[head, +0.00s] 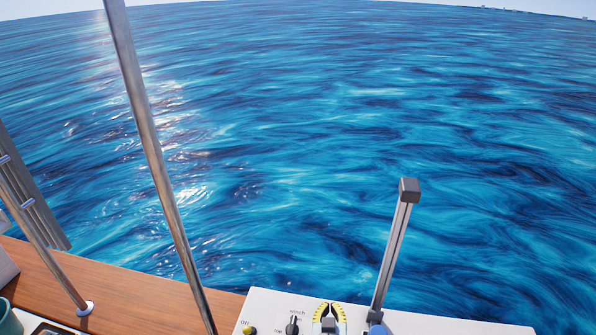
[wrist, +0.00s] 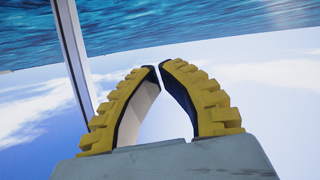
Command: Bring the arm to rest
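My gripper (head: 329,306) shows at the bottom edge of the head view, in front of a white panel. Its two yellow ribbed fingers also fill the middle of the wrist view (wrist: 159,67). They bow outward and their tips lean together, leaving only a narrow gap. Nothing is held between them. The wrist view has water at the top and sky below, so the wrist camera is turned over. Most of my arm is out of view.
The white panel (head: 270,302) carries a dark switch (head: 292,325) and a yellowish knob (head: 249,330). A grey post (head: 392,252) stands right of my gripper. A metal pole (head: 155,150) rises left of it. A wooden deck edge (head: 120,295) runs behind; open water lies beyond.

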